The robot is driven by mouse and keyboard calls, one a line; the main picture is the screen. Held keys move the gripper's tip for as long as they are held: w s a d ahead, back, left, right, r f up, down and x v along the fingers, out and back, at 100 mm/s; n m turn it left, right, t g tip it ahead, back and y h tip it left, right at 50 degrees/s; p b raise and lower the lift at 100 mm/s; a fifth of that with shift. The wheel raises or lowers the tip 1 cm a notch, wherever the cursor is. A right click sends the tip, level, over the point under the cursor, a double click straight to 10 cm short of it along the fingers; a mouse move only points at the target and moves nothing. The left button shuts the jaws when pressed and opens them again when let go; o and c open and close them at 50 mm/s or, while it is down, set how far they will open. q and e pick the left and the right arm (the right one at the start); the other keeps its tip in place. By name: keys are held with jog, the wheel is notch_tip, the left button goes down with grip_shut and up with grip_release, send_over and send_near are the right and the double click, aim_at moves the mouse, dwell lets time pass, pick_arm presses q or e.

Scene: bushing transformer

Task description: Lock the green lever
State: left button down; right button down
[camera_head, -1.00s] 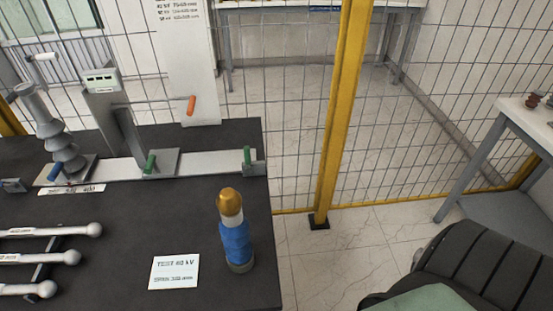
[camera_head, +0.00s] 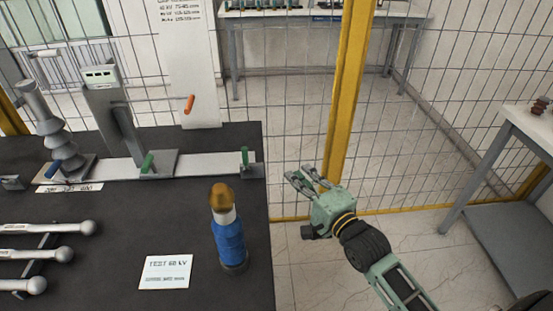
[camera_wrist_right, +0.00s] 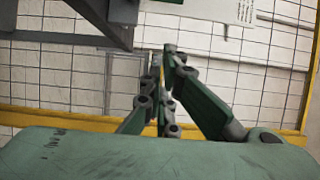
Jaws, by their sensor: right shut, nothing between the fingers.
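Two green levers stand upright on a grey rail (camera_head: 210,164) at the back of the dark table. One green lever (camera_head: 147,163) is on a block near the rail's middle. The other green lever (camera_head: 245,156) is at the rail's right end, by the table edge. My right gripper (camera_head: 302,175) is shut and empty, to the right of the table edge and apart from both levers. Its fingers (camera_wrist_right: 160,80) also show in the right wrist view, with nothing held; I cannot make out a lever there. My left gripper is out of view.
A blue bushing with an orange top (camera_head: 229,235) stands near the table's right edge, beside a test card (camera_head: 166,272). A ribbed grey insulator (camera_head: 49,130) and an orange handle (camera_head: 189,105) are at the back. A mesh fence with a yellow post (camera_head: 345,110) stands behind.

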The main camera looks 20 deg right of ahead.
aim_at(246, 162)
jog(key=shift+w, duration=0.15)
jog(key=w+a+p, duration=0.2)
jog(key=w+a, duration=0.3)
jog(key=w, duration=0.5)
jog(key=shift+a, duration=0.35)
jog(key=shift+f, duration=0.1)
jog(key=shift+w+p, duration=0.1)
jog(key=shift+p, duration=0.25)
